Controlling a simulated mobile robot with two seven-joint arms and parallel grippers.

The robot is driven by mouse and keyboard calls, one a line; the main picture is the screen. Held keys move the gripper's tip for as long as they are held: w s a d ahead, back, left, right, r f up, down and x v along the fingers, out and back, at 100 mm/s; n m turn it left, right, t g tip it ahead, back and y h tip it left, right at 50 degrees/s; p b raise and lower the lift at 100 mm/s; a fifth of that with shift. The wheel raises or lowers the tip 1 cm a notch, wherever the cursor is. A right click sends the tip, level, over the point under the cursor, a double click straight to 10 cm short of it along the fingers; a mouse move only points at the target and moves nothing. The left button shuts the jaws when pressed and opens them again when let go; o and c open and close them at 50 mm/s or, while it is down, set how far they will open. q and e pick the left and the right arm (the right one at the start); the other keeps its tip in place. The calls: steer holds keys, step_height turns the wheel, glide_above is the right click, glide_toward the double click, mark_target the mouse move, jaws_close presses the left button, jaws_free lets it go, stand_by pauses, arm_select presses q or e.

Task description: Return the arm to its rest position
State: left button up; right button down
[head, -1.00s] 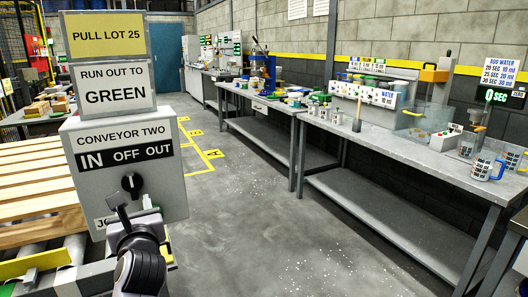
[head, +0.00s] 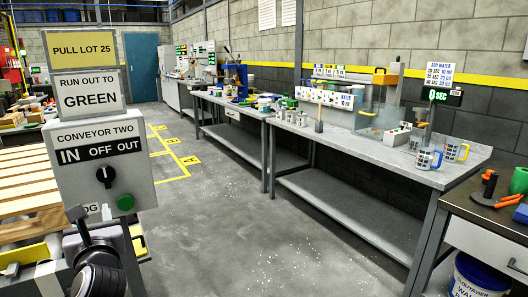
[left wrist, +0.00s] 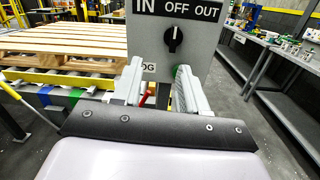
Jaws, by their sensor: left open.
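My left gripper (head: 88,222) is open and empty at the lower left of the head view, in front of and below the conveyor two control box (head: 62,180). In the left wrist view its two fingers (left wrist: 158,92) stand apart, with the box's face beyond them. The black selector knob (head: 105,177) sits under the IN OFF OUT label and looks upright in the left wrist view (left wrist: 173,40). A green button (head: 125,202) is at the box's lower right; a finger partly hides it in the left wrist view. The JOG label is partly covered. My right gripper is out of view.
Signs (head: 88,93) stand on top of the box. A wooden pallet (head: 28,190) lies on the conveyor at left. Long workbenches (head: 375,155) with mugs and equipment line the right wall. A drawer bench (head: 485,230) and a bucket (head: 474,277) are at lower right. The middle floor is clear.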

arm_select(q)
steer(key=s+a+r+m+t+y, duration=0.3)
steer(key=a+r+m, duration=0.45)
steer(key=a, duration=0.65)
steer(key=s+d+f+m+t+h, duration=0.1)
steer(key=s+d+f+m+h, duration=0.1)
steer(key=d+f+m+h, duration=0.95)
steer(key=s+d+f+m+h, duration=0.3)
steer(key=d+f+m+h, duration=0.3)
steer(key=m, duration=1)
steer(key=s+f+m+g+y, duration=0.1)
steer(key=s+f+m+g, duration=0.55)
steer(key=f, duration=0.65)
steer(key=s+f+m+g+y, duration=0.1)
steer(key=s+f+m+g, duration=0.3)
steer(key=s+f+m, duration=0.6)
steer(key=s+d+r+n+t+p, duration=0.1)
steer(key=d+n+p, duration=0.2)
steer(key=d+n, duration=0.4)
steer(key=d, duration=0.3)
steer(key=shift+s+d+r, duration=0.15)
steer(key=shift+s+r, duration=0.1)
steer(key=shift+r, duration=0.05)
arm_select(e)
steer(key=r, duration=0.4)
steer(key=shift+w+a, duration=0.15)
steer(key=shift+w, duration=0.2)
